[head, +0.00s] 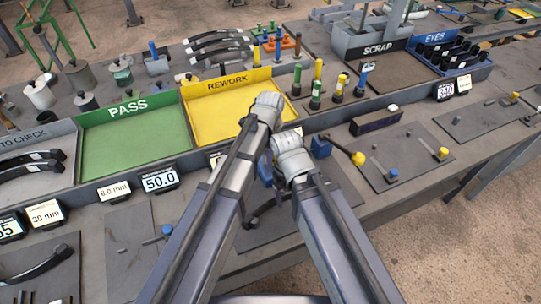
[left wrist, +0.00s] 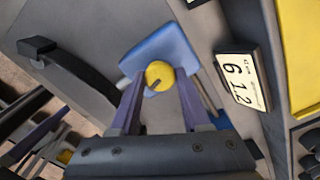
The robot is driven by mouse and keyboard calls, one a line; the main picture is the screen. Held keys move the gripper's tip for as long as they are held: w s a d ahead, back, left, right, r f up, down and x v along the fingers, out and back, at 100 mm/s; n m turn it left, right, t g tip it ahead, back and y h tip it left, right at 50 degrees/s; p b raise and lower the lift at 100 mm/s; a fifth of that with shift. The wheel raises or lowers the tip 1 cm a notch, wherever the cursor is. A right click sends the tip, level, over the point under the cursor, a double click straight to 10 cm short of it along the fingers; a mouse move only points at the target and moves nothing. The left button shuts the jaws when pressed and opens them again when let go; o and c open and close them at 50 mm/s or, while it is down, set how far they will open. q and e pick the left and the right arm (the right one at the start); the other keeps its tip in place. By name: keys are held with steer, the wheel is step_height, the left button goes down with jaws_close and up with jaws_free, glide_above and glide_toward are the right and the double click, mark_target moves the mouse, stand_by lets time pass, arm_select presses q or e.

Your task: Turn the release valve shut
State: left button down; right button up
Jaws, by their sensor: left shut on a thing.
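The valve appears in the left wrist view as a round yellow knob (left wrist: 158,75) with a dark slot, on a blue block (left wrist: 165,48). My left gripper (left wrist: 158,90) has its two fingers on either side of the knob, shut on it. In the head view the left wrist (head: 265,108) reaches over the front bench below the yellow tray, and my arms hide most of the valve. My right arm's pale wrist (head: 294,160) is close beside it on the right. The right gripper's fingers are hidden. I cannot tell the valve's exact turn.
A black curved handle (left wrist: 75,70) lies left of the block, and a number display (left wrist: 242,80) stands right. The yellow REWORK tray (head: 205,110) and green PASS tray (head: 125,145) stand behind.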

arm_select(q)
steer(key=shift+m, duration=1.7)
steer(key=shift+c, duration=1.8)
jaws_free()
step_height(320, 180, up, 8)
steer(key=p, duration=0.8)
steer(key=shift+f, duration=0.1)
steer(key=shift+a, duration=0.1)
